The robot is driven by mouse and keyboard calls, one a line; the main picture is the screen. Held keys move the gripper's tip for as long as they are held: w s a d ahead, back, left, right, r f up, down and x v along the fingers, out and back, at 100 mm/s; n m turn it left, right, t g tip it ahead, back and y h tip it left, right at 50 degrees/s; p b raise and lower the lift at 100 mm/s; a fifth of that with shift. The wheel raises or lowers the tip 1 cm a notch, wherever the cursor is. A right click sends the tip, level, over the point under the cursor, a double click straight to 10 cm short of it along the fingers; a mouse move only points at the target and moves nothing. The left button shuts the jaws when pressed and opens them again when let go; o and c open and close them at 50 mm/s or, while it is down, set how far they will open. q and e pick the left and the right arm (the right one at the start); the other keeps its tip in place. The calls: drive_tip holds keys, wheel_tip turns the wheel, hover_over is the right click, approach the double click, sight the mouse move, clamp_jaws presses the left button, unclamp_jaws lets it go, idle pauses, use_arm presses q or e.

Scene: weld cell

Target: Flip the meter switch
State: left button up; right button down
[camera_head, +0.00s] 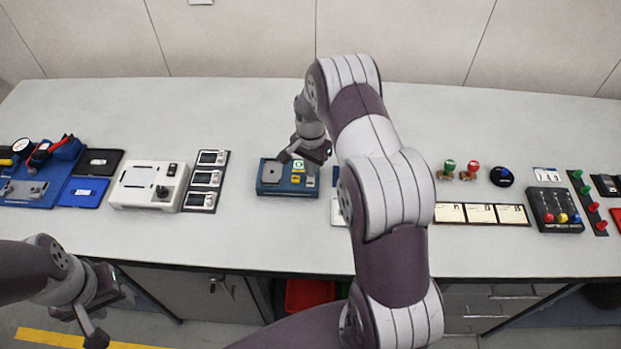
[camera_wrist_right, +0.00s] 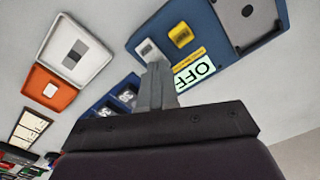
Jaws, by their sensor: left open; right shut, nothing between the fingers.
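The meter is a blue box (camera_head: 268,190) on the bench in the middle of the head view. It also shows at the top of the right wrist view (camera_wrist_right: 215,50), with a display reading OFF (camera_wrist_right: 194,72), a yellow part (camera_wrist_right: 181,35) and a pale grey switch-like part (camera_wrist_right: 147,48). My right gripper (camera_head: 311,167) is over the meter's right part. In the wrist view its shut, empty fingers (camera_wrist_right: 155,72) end beside the pale grey part, overlapping its edge; contact cannot be told. My left gripper (camera_head: 96,312) is open and empty, low at the left before the bench.
Left of the meter stand a panel of several small units (camera_head: 206,181) and a white device (camera_head: 147,186). A white tray (camera_wrist_right: 76,55) and an orange tray (camera_wrist_right: 50,90) lie beside the meter. Knobs and a lever box (camera_head: 553,210) are farther right. The bench behind is clear.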

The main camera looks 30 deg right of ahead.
drive_tip(key=shift+f+b, duration=0.3)
drive_tip(key=shift+f, duration=0.2)
drive_tip(key=shift+s, duration=0.1)
drive_tip(key=shift+r+p, duration=0.5)
drive_tip(key=shift+r, duration=0.05)
wheel_tip(320, 180, up, 6)
drive_tip(key=p, duration=0.4)
